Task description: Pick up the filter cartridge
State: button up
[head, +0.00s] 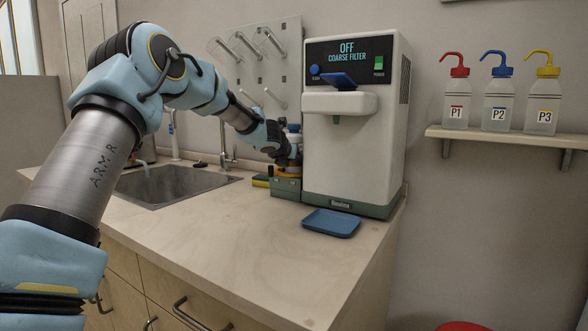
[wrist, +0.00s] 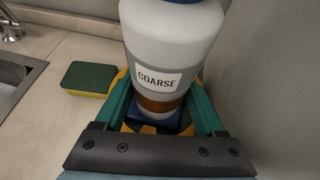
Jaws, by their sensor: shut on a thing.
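The filter cartridge (wrist: 172,45) is a grey-white cylinder with a "COARSE" label, an orange-brown band and blue ends. It stands about upright in the wrist view. In the head view its blue top (head: 293,128) shows beside my gripper (head: 287,151), which covers much of it. My gripper (wrist: 158,95) is shut on the cartridge, with its fingers on either side of the lower body. A green box-like holder (head: 285,187) is directly below in the head view. I cannot tell whether the cartridge touches it.
A sponge (wrist: 90,78) and a sink (head: 170,186) are to the left. A pegboard (head: 262,60) is behind. The front counter is clear.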

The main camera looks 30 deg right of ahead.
grip_shut()
jog(key=shift+r, duration=0.25)
